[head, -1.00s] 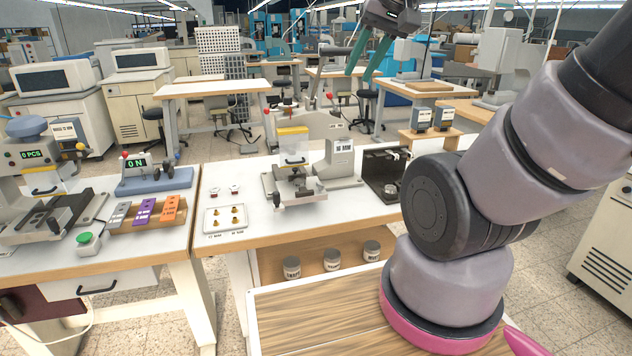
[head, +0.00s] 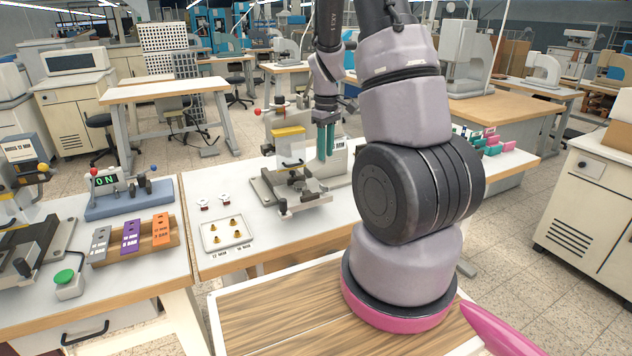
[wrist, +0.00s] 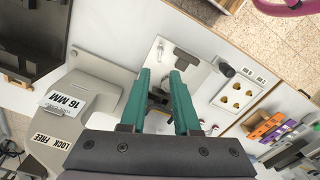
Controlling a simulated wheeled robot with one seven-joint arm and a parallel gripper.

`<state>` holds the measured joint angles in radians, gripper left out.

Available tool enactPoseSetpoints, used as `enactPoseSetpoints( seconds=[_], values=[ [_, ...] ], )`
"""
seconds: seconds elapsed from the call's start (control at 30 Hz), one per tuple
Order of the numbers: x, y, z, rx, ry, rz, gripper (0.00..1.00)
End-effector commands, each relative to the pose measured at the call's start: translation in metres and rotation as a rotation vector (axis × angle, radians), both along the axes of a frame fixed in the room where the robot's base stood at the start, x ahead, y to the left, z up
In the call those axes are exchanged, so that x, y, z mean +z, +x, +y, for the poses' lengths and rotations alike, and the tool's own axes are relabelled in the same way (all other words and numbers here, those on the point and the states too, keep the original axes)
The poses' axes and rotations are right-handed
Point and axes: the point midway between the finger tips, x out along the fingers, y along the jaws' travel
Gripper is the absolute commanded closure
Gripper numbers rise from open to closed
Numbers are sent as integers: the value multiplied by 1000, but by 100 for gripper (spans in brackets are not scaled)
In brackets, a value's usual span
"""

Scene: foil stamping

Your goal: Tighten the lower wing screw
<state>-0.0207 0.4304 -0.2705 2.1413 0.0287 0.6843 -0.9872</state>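The press with the 16 MM label (head: 338,146) stands on the white-topped bench. It has a grey base, a clear guard with a yellow top (head: 290,132) and a vise-like front part with a dark knob (head: 283,207). I cannot clearly make out the lower wing screw.
A plate with several brass pieces (head: 210,240) lies left of the press. A wooden rack of coloured tags (head: 140,248) and a device with a green display (head: 105,182) stand on the left bench. In the wrist view, a dark open holder (wrist: 35,45) is beside the press.

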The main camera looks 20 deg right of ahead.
Motion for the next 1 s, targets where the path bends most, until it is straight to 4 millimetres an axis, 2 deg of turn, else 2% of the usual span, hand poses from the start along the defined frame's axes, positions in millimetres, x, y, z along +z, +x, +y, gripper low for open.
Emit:
enactPoseSetpoints(
  seconds=[0.17, 0.4, 0.6, 0.8, 1.0],
  values=[
    [-18, 0, -1, 5, -1, 7, 70],
    [-64, -2, -1, 2, -1, 9, 70],
    [-95, -1, 0, 4, 0, 8, 70],
    [-109, -1, -1, 2, 0, 5, 70],
    [-110, 0, -1, 3, -1, 4, 70]
  ],
)
